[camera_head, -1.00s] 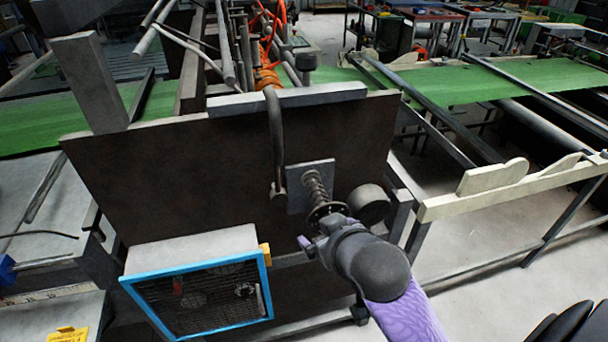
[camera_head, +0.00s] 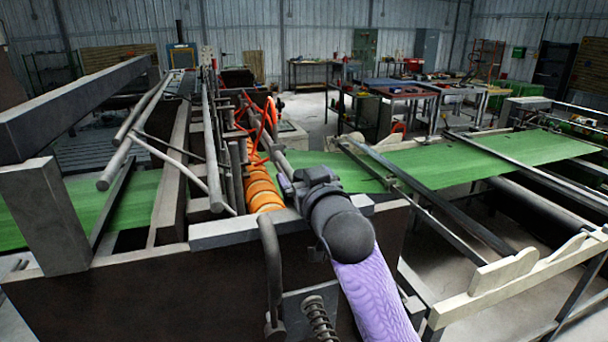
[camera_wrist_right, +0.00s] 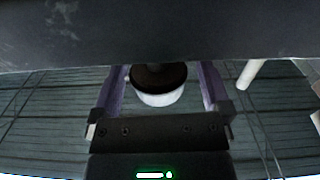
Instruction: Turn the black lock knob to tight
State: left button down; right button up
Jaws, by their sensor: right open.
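A round knob (camera_wrist_right: 158,76) with a dark top and a pale lower part shows in the right wrist view. It sits between the two purple fingers of my right gripper (camera_wrist_right: 160,88), with a gap on each side; the gripper is open. A dark bar across the top of that view hides the finger ends. In the head view my right gripper (camera_head: 288,186) is over the machine's top edge, right of the orange coil, and its wrist hides the knob. My left gripper is not in view.
The machine's grey top rail (camera_head: 235,229) and a curved dark handle (camera_head: 271,270) are left of my right arm. An orange coil (camera_head: 262,188) and red hoses (camera_head: 262,118) lie close by. A green sheet (camera_head: 450,160) runs behind to the right.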

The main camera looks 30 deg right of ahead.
jog(key=shift+w, duration=0.1)
jog(key=c, duration=1.3)
jog(key=shift+m+h+p, duration=0.3)
jog(key=shift+m+h, duration=0.3)
jog(key=shift+h, duration=0.1)
jog(key=shift+m+g+h, duration=0.5)
jog(key=shift+m+h, duration=0.1)
jog(key=shift+h, duration=0.3)
jog(key=shift+f+m+g+h+b, duration=0.15)
jog(key=shift+m+g+h+b, duration=0.5)
jog(key=shift+h, duration=0.55)
jog(key=shift+m+g+h, duration=0.45)
jog(key=shift+m+h, duration=0.05)
jog(key=shift+m, duration=0.05)
jog(key=o, duration=1.3)
jog(key=shift+d, duration=0.1)
